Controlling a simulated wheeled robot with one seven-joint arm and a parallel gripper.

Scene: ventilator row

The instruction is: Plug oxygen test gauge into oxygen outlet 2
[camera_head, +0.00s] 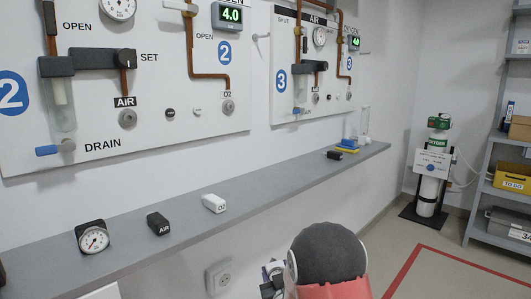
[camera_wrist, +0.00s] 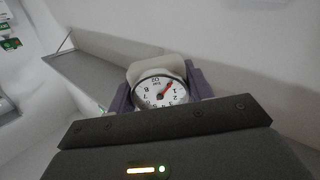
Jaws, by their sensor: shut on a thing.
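My gripper (camera_wrist: 160,85) is shut on a round gauge (camera_wrist: 155,93) with a white dial, a red needle and a pale body, its face toward the wrist camera. In the head view my arm hides most of the gripper and the held gauge cannot be made out clearly. Oxygen outlet 2 (camera_head: 228,107) is a round grey socket under the O2 label, on the lower right of the wall panel marked 2. In the head view the outlet is empty and my gripper is well below it and apart from it.
A grey shelf (camera_head: 284,167) runs along the wall below the panels. On it lie a black-rimmed gauge (camera_head: 92,237), a black AIR block (camera_head: 158,223) and a white O2 block (camera_head: 214,203). The AIR outlet (camera_head: 127,118) is left of the O2 outlet. An oxygen cylinder (camera_head: 432,180) stands in the corner.

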